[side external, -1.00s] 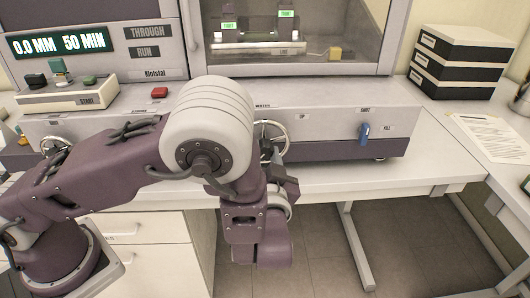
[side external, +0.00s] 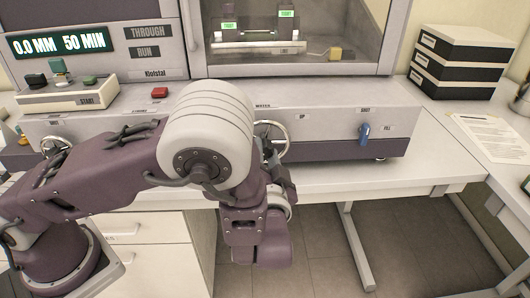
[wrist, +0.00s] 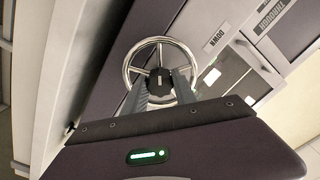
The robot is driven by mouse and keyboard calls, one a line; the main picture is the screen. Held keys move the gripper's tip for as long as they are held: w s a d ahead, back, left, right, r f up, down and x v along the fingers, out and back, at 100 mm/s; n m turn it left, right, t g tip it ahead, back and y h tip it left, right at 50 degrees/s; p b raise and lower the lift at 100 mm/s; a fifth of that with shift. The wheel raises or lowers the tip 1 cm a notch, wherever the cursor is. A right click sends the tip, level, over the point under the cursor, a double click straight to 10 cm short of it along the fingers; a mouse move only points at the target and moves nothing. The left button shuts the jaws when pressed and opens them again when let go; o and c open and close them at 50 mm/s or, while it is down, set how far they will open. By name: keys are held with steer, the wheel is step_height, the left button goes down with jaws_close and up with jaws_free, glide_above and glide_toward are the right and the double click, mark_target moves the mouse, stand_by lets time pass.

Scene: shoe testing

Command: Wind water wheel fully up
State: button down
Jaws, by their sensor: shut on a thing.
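The water wheel (side external: 273,125) is a silver handwheel on the front of the grey machine, partly hidden by my arm in the side view. In the wrist view the wheel (wrist: 134,56) shows a round chrome rim with a dark hub. My gripper (wrist: 161,82) reaches to the wheel's middle, one finger on each side of the hub, and is shut on it. The exact contact is partly hidden by the fingers. In the side view my gripper (side external: 274,165) is just below and in front of the wheel, its tips hidden.
An "UP" label (side external: 302,116) is right of the wheel, and a "DOWN" label (wrist: 214,41) shows in the wrist view. A blue lever (side external: 364,131) is farther right. Another handwheel (side external: 55,146) is at the left. The bench top (side external: 420,170) is clear at right.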

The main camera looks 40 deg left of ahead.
steer(key=shift+f, duration=0.1)
steer(key=c, duration=1)
jaws_free()
steer(key=v, duration=0.7)
steer(key=shift+d, duration=0.1)
